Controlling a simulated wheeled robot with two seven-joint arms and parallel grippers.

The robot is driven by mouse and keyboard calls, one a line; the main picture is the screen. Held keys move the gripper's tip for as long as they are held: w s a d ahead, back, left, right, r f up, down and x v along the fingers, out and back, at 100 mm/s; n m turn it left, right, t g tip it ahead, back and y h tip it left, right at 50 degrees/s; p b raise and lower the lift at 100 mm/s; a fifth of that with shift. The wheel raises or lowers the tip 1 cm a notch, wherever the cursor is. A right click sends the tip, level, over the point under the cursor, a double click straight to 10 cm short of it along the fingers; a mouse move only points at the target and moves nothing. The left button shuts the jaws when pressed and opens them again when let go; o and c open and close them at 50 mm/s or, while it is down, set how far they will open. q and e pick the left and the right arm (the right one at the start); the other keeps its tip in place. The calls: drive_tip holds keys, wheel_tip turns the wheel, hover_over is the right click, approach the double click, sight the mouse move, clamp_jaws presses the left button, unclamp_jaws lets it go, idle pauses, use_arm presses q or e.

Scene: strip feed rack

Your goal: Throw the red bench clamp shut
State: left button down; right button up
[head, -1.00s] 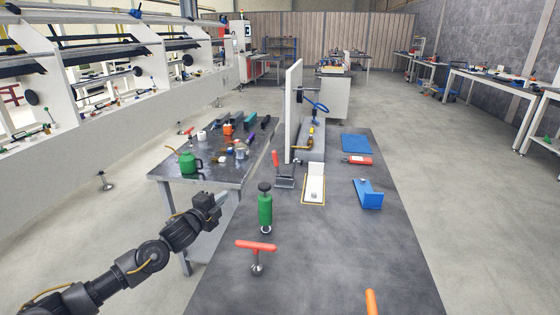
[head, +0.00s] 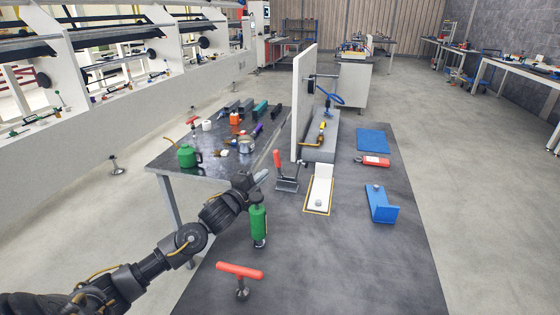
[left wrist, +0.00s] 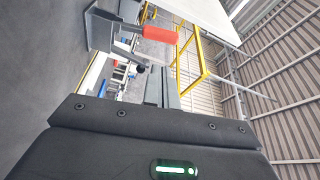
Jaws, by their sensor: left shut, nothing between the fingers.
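The red bench clamp is a metal toggle clamp (head: 287,184) on the dark bench, with its red handle (head: 278,160) standing nearly upright. The handle also shows in the left wrist view (left wrist: 159,34), lying sideways there, with the clamp's metal base (left wrist: 100,30) at its left. My left gripper (head: 263,176) is shut and empty. In the head view it is just left of the clamp, above the bench's left edge and apart from the handle. My right gripper is not in view.
A green bottle (head: 258,222) stands close below my left gripper. A red T-handle (head: 240,270) is nearer on the bench. A white plate (head: 319,188) lies right of the clamp, and a tall white panel (head: 303,103) rises behind. The bench's right front is clear.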

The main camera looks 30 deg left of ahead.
use_arm(q)
drive_tip(key=w+d+p, duration=0.1)
drive_tip(key=w, duration=0.8)
drive_tip(key=shift+w+r+p, duration=0.2)
drive_tip(key=shift+w+p, duration=0.15)
drive_tip(key=shift+a, duration=0.1)
